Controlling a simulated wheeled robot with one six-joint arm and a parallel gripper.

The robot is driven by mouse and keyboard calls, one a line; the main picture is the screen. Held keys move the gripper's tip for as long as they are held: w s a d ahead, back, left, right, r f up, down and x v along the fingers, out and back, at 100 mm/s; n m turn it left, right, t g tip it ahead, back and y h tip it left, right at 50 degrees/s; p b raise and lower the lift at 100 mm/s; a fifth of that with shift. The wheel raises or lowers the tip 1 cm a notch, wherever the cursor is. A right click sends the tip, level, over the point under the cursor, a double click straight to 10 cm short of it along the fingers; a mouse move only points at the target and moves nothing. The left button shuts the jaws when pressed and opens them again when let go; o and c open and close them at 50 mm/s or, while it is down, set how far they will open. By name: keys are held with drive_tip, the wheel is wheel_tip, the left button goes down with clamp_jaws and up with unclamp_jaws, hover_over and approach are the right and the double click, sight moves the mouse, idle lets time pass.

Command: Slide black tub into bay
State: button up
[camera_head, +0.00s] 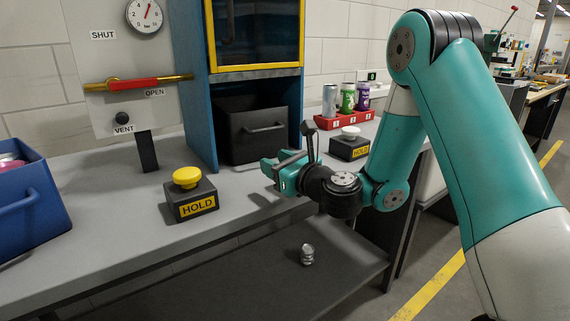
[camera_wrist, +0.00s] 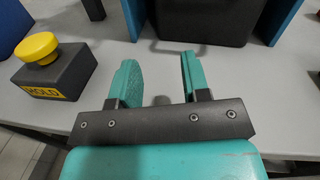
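The black tub (camera_head: 252,130), with a bar handle on its front, sits in the bay (camera_head: 203,95), the lower opening of the blue cabinet. Its front stands near the bay's opening; I cannot tell how deep it sits. The lower part of the tub (camera_wrist: 205,22) shows at the top of the wrist view. My gripper (camera_head: 283,172) is in front of the tub, slightly right and lower, above the counter. Its two teal fingers (camera_wrist: 160,75) are apart with nothing between them, pointing toward the tub without visibly touching it.
A yellow HOLD button (camera_head: 187,178) stands on the counter left of my gripper. A white-topped HOLD button (camera_head: 350,133) and a red can rack (camera_head: 345,119) are to the right. A blue bin (camera_head: 33,208) is at far left. A small metal object (camera_head: 307,254) lies on the lower shelf.

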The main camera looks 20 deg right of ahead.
drive_tip(key=s+a+r+n+g+y, duration=0.3)
drive_tip(key=s+a+n+g+y, duration=0.3)
drive_tip(key=s+a+n+g, duration=1.3)
drive_tip(key=s+d+f+n+t+h, duration=0.1)
drive_tip(key=s+d+n+h, duration=0.6)
drive_tip(key=n, duration=1.2)
drive_tip(key=s+d, duration=0.3)
drive_tip(key=s, duration=0.2)
drive_tip(key=shift+s+f+t, duration=0.3)
drive_tip(key=shift+f+t, duration=0.1)
drive_tip(key=shift+s, duration=0.1)
